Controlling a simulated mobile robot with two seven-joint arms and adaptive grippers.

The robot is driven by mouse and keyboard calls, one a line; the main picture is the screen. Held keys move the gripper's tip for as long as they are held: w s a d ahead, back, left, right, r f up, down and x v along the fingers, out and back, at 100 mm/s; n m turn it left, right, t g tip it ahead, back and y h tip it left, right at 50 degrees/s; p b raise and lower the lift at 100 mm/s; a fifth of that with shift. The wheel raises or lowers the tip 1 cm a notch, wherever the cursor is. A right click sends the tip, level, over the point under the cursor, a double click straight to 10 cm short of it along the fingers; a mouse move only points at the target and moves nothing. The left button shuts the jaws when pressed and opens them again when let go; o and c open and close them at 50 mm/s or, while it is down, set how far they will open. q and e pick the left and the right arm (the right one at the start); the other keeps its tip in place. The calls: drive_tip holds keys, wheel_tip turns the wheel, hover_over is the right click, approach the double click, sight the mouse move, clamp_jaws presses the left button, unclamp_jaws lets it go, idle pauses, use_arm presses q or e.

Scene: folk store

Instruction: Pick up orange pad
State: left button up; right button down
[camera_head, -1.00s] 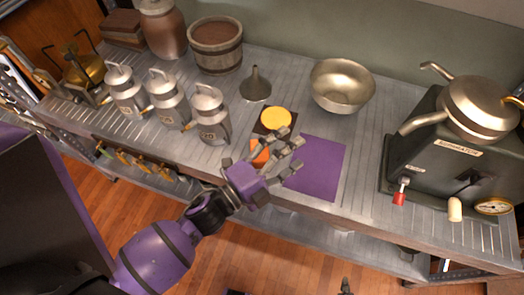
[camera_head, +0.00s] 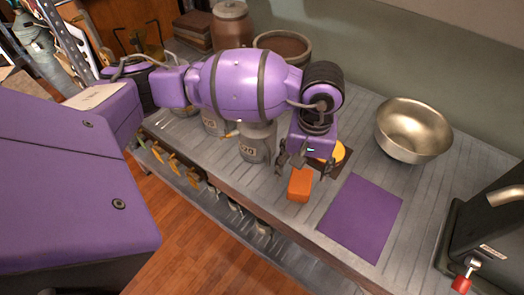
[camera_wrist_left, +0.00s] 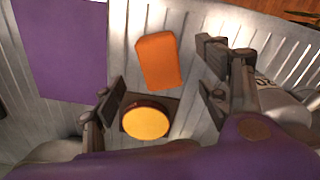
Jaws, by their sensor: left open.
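The orange pad (camera_head: 300,184) is a small rounded block lying on the metal counter, left of the purple mat. It also shows whole in the left wrist view (camera_wrist_left: 158,60), beyond and between the finger lines. My left gripper (camera_head: 306,166) points down over the counter just behind the pad. Its fingers are apart and empty in the left wrist view (camera_wrist_left: 163,92), with the yellow disc between them in the picture. I cannot tell the exact height of the fingertips. My right gripper is not in view.
The yellow disc (camera_head: 336,153) on a dark square sits close behind the pad, partly hidden by my gripper. The purple mat (camera_head: 362,217) lies flat to the right. A metal bowl (camera_head: 413,130) stands behind it. Metal cans (camera_head: 257,143) stand left, partly behind my arm.

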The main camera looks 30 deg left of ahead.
sight(302, 179)
use_arm(q)
drive_tip(key=f, duration=0.7)
drive_tip(key=shift+w+f+p, duration=0.2)
drive_tip(key=shift+w+p, duration=0.15)
drive_tip(key=shift+w, duration=0.05)
drive_tip(key=c, duration=1.3)
drive_tip(key=shift+r, duration=0.1)
drive_tip(key=shift+w+r, duration=0.1)
drive_tip(key=shift+r, duration=0.45)
drive_tip(key=r, duration=0.2)
drive_tip(key=shift+s+d+r, duration=0.1)
drive_tip(key=shift+s+r, duration=0.15)
drive_tip(key=shift+r, duration=0.05)
drive_tip(key=s+d+r, duration=0.3)
drive_tip(key=s+r, duration=0.6)
drive_tip(key=s, duration=0.4)
drive_tip(key=shift+d+b, duration=0.3)
drive_tip(key=shift+b, duration=0.1)
